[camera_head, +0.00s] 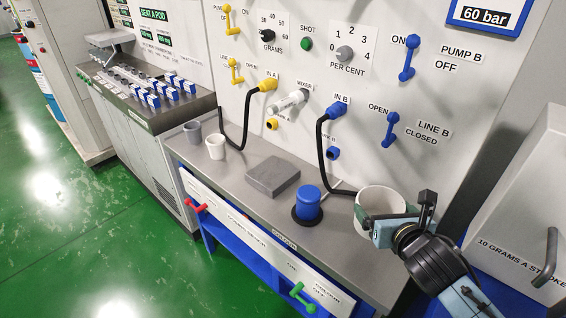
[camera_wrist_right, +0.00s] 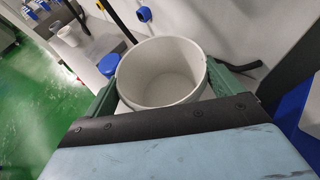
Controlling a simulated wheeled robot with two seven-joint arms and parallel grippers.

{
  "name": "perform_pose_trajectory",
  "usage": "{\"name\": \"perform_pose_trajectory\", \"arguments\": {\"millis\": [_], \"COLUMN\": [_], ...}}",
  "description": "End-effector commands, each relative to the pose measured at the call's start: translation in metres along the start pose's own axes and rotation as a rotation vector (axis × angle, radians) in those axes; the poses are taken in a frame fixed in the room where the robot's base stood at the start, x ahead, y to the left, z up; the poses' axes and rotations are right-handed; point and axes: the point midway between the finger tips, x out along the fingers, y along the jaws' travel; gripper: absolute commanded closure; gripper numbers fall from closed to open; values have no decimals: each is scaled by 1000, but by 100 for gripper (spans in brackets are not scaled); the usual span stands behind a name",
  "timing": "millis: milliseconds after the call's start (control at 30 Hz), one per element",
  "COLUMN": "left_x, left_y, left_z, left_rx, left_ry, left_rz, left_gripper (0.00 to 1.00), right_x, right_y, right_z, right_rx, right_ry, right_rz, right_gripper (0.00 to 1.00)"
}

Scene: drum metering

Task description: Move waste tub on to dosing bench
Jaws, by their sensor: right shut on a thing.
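The white, open-topped waste tub (camera_head: 378,203) is at the right end of the grey dosing bench (camera_head: 228,184), upright or nearly so. I cannot tell whether its base touches the bench top. My right gripper (camera_head: 400,224) is shut on the tub, with its green fingers on opposite sides of it. In the right wrist view the tub (camera_wrist_right: 160,72) sits between the two fingers and looks empty inside. The gripper hides part of the tub's near side in the head view. My left gripper is not in view.
A blue button (camera_head: 308,203) on a black base stands left of the tub. A grey block (camera_head: 272,176), a white cup (camera_head: 216,147) and a grey cup (camera_head: 193,132) are further left. A black hose (camera_head: 322,150) hangs behind. A grey box (camera_head: 525,205) stands at right.

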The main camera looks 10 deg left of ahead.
Motion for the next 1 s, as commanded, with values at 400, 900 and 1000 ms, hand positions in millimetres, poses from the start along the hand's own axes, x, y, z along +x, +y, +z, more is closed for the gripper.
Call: {"name": "perform_pose_trajectory", "arguments": {"millis": [400, 900, 1000], "left_x": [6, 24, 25], "left_y": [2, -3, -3], "left_z": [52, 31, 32], "left_rx": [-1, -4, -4], "left_ry": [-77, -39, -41], "left_rz": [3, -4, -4], "left_gripper": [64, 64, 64], "right_x": [15, 37, 39], "right_y": [0, 0, -1], "right_z": [-35, -89, -93], "right_rx": [3, 2, 0], "right_ry": [3, 2, -1], "right_rz": [3, 3, 3], "right_gripper": [33, 33, 33]}}
